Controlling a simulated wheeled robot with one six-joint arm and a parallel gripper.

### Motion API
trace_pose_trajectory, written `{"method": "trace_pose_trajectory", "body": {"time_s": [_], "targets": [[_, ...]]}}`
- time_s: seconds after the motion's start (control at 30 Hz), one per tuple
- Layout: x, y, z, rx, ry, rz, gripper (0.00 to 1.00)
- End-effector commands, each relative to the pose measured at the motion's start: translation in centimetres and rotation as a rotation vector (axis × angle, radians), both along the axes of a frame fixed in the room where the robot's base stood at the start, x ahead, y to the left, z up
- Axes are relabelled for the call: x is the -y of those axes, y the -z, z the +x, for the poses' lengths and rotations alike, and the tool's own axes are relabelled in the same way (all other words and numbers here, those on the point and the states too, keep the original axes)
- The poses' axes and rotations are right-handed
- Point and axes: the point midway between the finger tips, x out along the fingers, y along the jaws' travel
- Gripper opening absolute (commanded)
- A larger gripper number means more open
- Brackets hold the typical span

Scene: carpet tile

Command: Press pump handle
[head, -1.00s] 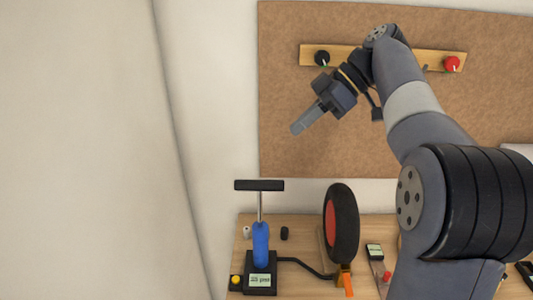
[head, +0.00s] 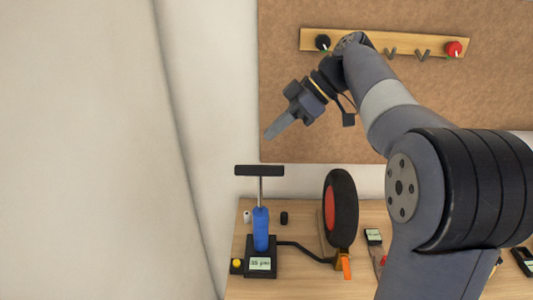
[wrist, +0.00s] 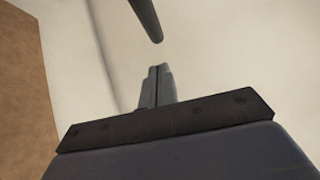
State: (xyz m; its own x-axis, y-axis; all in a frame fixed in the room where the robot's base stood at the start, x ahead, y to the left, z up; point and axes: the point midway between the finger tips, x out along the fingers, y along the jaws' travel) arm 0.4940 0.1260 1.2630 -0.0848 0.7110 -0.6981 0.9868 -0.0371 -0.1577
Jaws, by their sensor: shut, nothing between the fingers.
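The pump stands upright on the wooden bench in the head view, with a blue barrel (head: 261,230), a thin silver rod and a black T-shaped handle (head: 259,171). The handle is raised well above the barrel. My gripper (head: 272,133) is shut and empty, a little above the handle and slightly to its right, pointing down and left. They look apart. In the wrist view, my shut fingers (wrist: 157,72) point towards the end of a dark bar, likely the handle (wrist: 146,18), with a gap between them.
A black wheel with a red hub (head: 341,222) stands right of the pump, joined by a black hose. A gauge display (head: 260,263) and a yellow button (head: 237,263) are at the pump's base. A pegboard with a hook rail (head: 400,45) is behind.

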Motion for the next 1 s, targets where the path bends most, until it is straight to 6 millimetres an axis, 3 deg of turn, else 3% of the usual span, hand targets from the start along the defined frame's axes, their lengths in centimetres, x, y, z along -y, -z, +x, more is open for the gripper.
{"method": "trace_pose_trajectory", "body": {"time_s": [0.13, 0.4, 1.0], "targets": [[-2.3, 2.1, -0.4, -0.003, -0.003, 0.0, 0.0], [-2.0, 5.2, -0.8, 0.0, 0.001, 0.0, 0.0], [-2.0, 6.3, -0.9, 0.001, 0.001, 0.0, 0.0]]}}
